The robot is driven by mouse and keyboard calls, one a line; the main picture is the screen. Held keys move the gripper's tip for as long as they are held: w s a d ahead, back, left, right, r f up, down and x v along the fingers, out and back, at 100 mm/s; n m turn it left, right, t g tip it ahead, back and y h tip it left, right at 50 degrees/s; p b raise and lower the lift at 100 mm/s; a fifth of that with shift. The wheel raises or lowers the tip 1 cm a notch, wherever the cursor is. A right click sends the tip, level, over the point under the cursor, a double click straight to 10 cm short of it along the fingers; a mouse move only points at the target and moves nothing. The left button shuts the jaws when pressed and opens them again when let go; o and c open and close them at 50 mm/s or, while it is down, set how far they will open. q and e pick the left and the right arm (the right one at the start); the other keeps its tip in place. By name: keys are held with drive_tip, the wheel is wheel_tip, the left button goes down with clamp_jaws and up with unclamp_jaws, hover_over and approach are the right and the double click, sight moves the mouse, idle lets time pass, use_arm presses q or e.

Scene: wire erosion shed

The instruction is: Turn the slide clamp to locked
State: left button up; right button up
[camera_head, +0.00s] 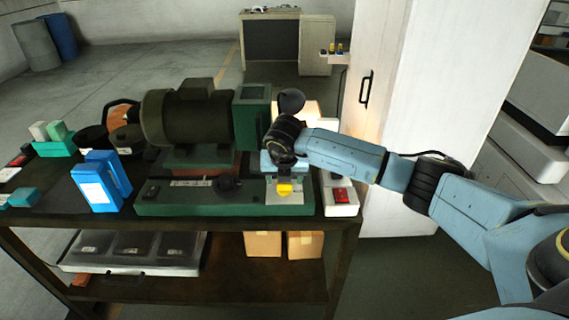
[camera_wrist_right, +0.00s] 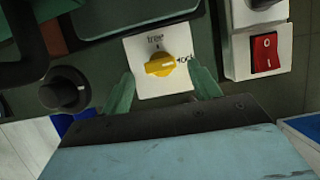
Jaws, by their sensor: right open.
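The slide clamp is a yellow knob (camera_wrist_right: 160,65) on a white plate (camera_wrist_right: 144,45) in the right wrist view. The plate carries a label at its top, probably "free", and "lock" at its right. The knob lies nearly level, its pale mark towards the lock label. It also shows in the head view as a small yellow spot (camera_head: 285,189) at the green machine's front. My right gripper (camera_wrist_right: 160,71) is open, its green fingers on either side of the knob with visible gaps, gripping nothing. My left gripper is not in view.
A red rocker switch (camera_wrist_right: 265,52) on a white box is close to the right of the plate. A black round knob (camera_wrist_right: 65,90) is to its left. Blue boxes (camera_head: 97,185) stand on the bench's left; a white cabinet (camera_head: 405,120) stands behind my arm.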

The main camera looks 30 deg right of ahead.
drive_tip(key=b+v, duration=0.1)
drive_tip(key=v, duration=0.9)
drive_tip(key=shift+r, duration=0.4)
drive_tip(key=shift+s+a, duration=0.1)
drive_tip(key=shift+s, duration=0.05)
